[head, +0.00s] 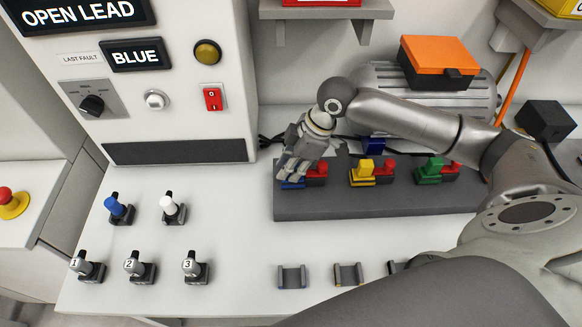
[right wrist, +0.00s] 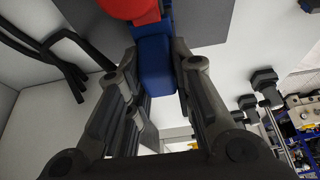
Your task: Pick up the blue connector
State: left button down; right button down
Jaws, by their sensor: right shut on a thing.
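The blue connector (head: 291,185) sits at the left end of the grey terminal block (head: 330,208), mostly hidden by my right gripper (head: 292,172) in the head view. In the right wrist view the blue connector (right wrist: 155,68) stands between the two fingers of my right gripper (right wrist: 157,85), which is shut on it. A red part (right wrist: 128,8) is right beside it at the top of that view. The connector appears still at the block. My left gripper is out of view.
Yellow (head: 362,173) and green (head: 430,171) connectors, each beside a red part, stand along the block. A motor (head: 385,98) is behind. The panel (head: 135,125) reads OPEN LEAD, BLUE. Several switch-like handles (head: 118,209) stand at left; holders (head: 292,277) lie in front.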

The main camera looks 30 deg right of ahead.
jog(key=shift+w+r, duration=0.1)
jog(key=shift+r, duration=0.25)
jog(key=shift+s+r+b, duration=0.2)
jog(key=shift+r+b, duration=0.45)
jog(key=shift+r, duration=0.6)
jog(key=s+a+r+b, duration=0.1)
jog(key=s+r+b, duration=0.4)
jog(key=s+r, duration=0.4)
jog(key=s, duration=0.4)
jog(key=shift+s+a+r, duration=0.15)
jog(key=shift+s+r, duration=0.2)
jog(key=shift+s, duration=0.05)
